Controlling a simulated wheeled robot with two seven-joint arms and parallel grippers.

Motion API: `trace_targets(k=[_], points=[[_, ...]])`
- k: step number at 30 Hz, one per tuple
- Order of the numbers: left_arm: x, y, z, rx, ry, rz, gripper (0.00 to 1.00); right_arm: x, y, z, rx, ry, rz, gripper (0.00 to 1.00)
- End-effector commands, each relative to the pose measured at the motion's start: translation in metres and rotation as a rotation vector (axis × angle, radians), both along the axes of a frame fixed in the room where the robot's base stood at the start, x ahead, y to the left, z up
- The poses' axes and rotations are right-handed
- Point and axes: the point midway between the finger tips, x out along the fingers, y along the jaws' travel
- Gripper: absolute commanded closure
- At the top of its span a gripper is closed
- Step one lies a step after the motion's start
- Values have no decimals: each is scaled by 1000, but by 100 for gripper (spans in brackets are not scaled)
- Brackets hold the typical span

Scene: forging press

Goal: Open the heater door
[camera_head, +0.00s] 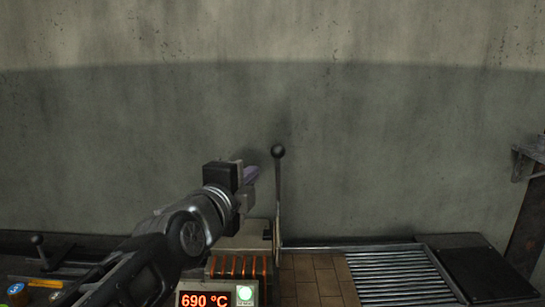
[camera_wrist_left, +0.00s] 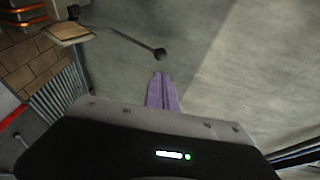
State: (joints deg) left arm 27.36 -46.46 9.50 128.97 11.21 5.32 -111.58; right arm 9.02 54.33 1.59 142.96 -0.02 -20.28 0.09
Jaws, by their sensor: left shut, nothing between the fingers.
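The heater (camera_head: 240,242) stands low in the head view, with orange glowing bars and a front display that reads 690 °C. A thin upright lever (camera_head: 279,205) with a dark ball knob (camera_head: 278,151) rises at its right side. In the left wrist view the lever (camera_wrist_left: 118,32) runs to its knob (camera_wrist_left: 160,54) just beyond my fingertips. My left gripper (camera_head: 252,173) has purple fingers, shut and empty, left of the lever and a little below knob height. The fingers also show in the wrist view (camera_wrist_left: 162,80), apart from the knob. I cannot make out the door clearly. My right gripper is out of view.
A roller conveyor (camera_head: 402,276) and a brown tiled surface (camera_head: 318,279) lie right of the heater. A smaller lever (camera_head: 39,250) and a panel with coloured buttons (camera_head: 17,290) are at the lower left. A plain grey wall (camera_head: 400,140) stands behind.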

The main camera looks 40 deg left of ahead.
Motion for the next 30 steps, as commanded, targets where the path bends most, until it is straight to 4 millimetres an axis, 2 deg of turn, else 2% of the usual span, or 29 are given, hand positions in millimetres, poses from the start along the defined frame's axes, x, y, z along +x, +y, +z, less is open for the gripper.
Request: trace_targets(k=[8, 21, 25, 30], points=[[31, 10, -1, -5, 4, -3, 100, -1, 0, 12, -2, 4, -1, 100], [111, 36, -10, -2, 2, -4, 100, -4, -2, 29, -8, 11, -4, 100], [123, 41, -11, -1, 1, -2, 100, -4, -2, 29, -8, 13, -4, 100], [129, 44, -11, -1, 0, -1, 100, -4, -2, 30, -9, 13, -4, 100]])
